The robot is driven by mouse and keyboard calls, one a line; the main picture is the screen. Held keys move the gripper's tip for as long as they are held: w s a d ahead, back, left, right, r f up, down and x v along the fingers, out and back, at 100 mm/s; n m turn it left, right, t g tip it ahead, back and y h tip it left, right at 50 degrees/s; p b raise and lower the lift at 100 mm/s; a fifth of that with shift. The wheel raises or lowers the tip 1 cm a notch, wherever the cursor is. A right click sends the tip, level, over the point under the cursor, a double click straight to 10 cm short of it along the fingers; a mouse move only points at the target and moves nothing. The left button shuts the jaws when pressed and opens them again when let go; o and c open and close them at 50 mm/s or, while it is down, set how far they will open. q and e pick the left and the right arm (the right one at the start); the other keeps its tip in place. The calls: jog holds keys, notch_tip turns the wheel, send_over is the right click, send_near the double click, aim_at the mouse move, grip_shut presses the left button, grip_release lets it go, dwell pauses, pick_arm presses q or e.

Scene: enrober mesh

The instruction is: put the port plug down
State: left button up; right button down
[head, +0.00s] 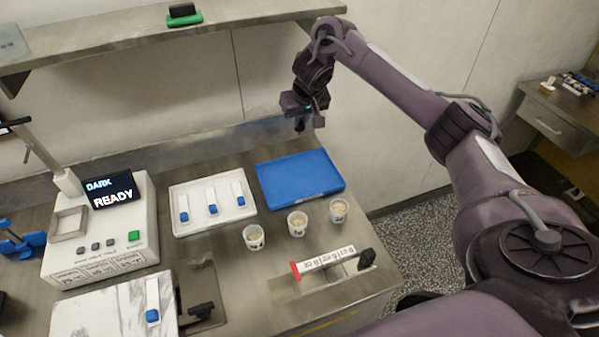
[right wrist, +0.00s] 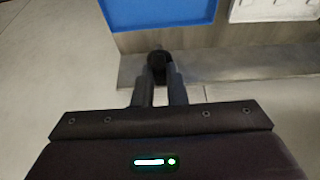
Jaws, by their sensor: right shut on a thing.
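My right gripper (head: 304,117) hangs in the air above the far edge of the bench, behind the blue tray (head: 262,182). In the right wrist view its two fingers (right wrist: 160,84) are shut on a small black piece, which I take to be the port plug (right wrist: 158,60). The fingers cover part of it. In the head view the plug is small and dark at the fingertips and hard to make out. The blue tray looks empty and also shows in the right wrist view (right wrist: 170,10). My left gripper is not in view.
A white tray (head: 178,226) with several blue-ended strips lies left of the blue tray. Three cups (head: 297,223) stand in front. A labelled bar (head: 327,260) with red and black ends lies nearer. A machine (head: 100,262) reads READY. A shelf (head: 120,45) runs along the wall.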

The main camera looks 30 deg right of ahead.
jog(key=shift+w+f+b, duration=0.1)
jog(key=shift+f+b, duration=2.7)
jog(key=shift+f, duration=6.05)
jog(key=shift+a, duration=0.1)
jog(key=shift+f, duration=0.1)
jog(key=c, duration=1.5)
grip_release()
